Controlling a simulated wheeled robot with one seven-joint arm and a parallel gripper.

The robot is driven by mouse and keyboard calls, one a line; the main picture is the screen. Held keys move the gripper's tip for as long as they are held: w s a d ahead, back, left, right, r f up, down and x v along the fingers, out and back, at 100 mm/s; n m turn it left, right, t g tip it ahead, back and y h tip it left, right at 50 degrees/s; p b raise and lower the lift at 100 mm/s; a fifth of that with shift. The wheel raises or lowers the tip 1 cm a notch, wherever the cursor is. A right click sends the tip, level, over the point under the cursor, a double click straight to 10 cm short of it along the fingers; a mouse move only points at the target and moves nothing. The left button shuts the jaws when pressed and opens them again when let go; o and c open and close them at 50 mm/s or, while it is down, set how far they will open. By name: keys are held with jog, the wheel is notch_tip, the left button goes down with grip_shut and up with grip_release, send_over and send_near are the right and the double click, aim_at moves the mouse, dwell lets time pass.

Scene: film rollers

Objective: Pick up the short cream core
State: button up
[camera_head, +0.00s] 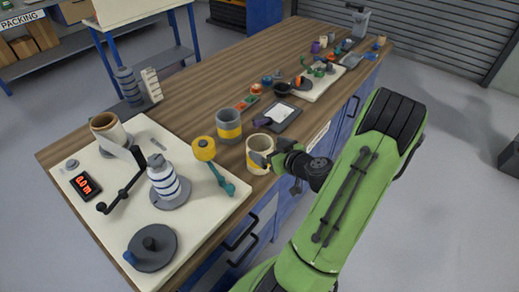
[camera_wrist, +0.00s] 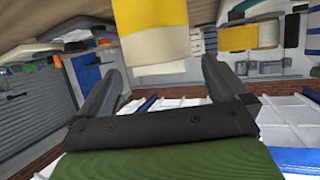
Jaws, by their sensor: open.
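A short cream core (camera_head: 258,145) with a yellow band stands near the bench's front edge in the head view. In the wrist view the cream core (camera_wrist: 158,45) is large at the top, cut off by the frame edge. My gripper (camera_head: 271,157) is at the core's right side in the head view, with dark fingers close to its wall. In the wrist view my gripper (camera_wrist: 163,66) is open, with the fingers spread to either side of the core. I cannot tell whether a finger touches it.
A grey core with a yellow band (camera_head: 229,124) stands just behind the cream core. A yellow roller with a teal handle (camera_head: 204,150) is close on its left. A cream board (camera_head: 220,210) with a winder lies at the left. A dark tray (camera_head: 278,117) lies behind.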

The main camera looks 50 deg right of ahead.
aim_at(253, 141)
jog(key=x, duration=0.6)
jog(key=shift+d+f+p, duration=0.1)
jog(key=shift+f+p, duration=0.05)
jog(key=shift+p, duration=0.2)
jog(key=c, duration=0.9)
